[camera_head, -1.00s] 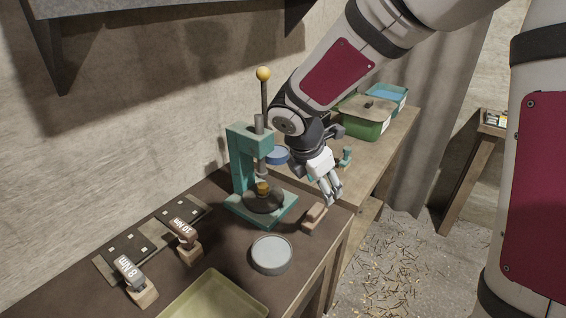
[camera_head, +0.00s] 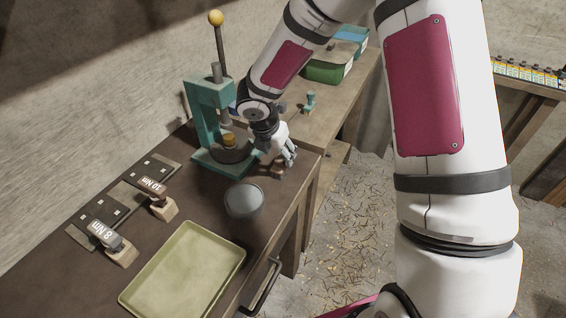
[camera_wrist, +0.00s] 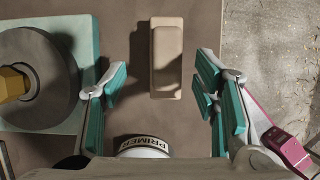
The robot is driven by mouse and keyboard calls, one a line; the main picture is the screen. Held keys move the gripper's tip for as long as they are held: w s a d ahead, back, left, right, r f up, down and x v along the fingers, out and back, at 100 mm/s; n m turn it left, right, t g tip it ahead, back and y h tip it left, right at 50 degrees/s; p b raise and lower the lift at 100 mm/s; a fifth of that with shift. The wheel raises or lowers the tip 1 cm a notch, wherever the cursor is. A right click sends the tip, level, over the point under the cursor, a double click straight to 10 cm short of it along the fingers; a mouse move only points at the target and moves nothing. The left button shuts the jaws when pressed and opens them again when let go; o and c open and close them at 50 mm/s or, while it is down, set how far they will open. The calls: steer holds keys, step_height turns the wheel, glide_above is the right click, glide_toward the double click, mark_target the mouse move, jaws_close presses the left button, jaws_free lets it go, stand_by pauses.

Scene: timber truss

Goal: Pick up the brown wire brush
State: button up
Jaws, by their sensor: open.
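The brown wire brush (camera_wrist: 166,62) shows in the wrist view as a long brown block lying lengthwise on the dark bench top, its far end near the top edge. My gripper (camera_wrist: 160,75) is open, with one finger on each side of the brush and clear gaps between. It appears to be above the brush, not touching it. In the head view my gripper (camera_head: 287,163) is low over the bench's right edge. Only a small part of the brush (camera_head: 278,173) shows beneath the fingers there. The bristles are not visible.
A teal press (camera_head: 208,120) stands close to the left of my gripper. A round tin (camera_head: 244,200), labelled PRIMER in the wrist view (camera_wrist: 143,144), is in front. A yellow-green tray (camera_head: 185,270) and two labelled wooden-based tools lie nearer. The bench edge is close on the right.

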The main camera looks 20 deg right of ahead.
mark_target(282, 157)
steer(key=x, duration=0.4)
steer(key=shift+s+d+f+p, duration=0.1)
steer(key=shift+s+d+p, duration=0.2)
steer(key=shift+p, duration=0.1)
steer(key=shift+w+d+f, duration=0.1)
steer(key=shift+w+f, duration=0.1)
steer(key=shift+f, duration=0.2)
jaws_close()
